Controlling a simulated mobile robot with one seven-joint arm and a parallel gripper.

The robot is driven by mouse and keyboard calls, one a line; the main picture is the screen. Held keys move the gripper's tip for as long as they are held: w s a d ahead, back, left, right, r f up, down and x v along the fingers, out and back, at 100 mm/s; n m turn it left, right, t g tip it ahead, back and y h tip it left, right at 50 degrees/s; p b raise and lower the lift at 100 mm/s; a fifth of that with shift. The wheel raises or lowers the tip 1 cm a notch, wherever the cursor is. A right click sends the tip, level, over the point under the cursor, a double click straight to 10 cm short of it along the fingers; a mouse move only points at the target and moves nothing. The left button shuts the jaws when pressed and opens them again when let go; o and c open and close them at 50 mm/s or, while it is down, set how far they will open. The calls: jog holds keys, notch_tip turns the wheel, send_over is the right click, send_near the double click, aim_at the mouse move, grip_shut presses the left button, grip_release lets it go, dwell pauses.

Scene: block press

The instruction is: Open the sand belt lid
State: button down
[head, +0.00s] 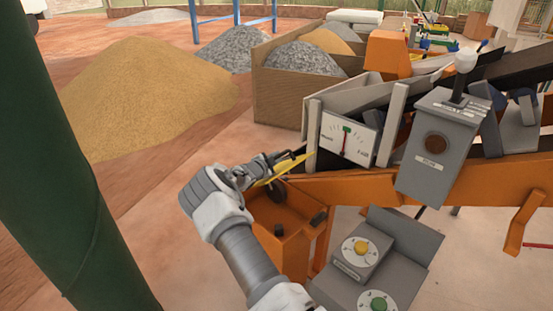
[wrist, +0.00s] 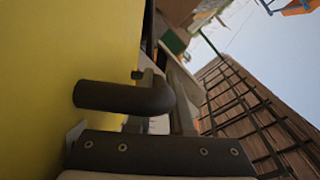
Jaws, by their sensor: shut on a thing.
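The yellow lid (head: 284,169) shows as a thin slanted panel at the upper edge of the orange box (head: 285,236), tilted up above it. In the wrist view the lid's flat yellow face (wrist: 60,70) fills the left side. A dark bent handle (wrist: 125,97) stands off that face. My gripper (head: 262,165) is at the lid, at the end of my grey arm, shut on the handle. It also shows in the wrist view (wrist: 165,105), at the handle's bend. The exact finger contact is partly hidden. The inside of the orange box is partly visible below the lid.
A dial gauge panel (head: 348,138) and a grey lever box (head: 437,145) stand to the right. A green post (head: 70,170) stands at left. Open floor lies left of the arm.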

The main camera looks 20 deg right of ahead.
jog(key=c, duration=0.8)
grip_release()
jog(key=shift+a, duration=0.1)
jog(key=p+v, duration=0.3)
jog(key=v, duration=1.4)
jog(key=shift+s, duration=0.2)
jog(key=shift+a, duration=0.1)
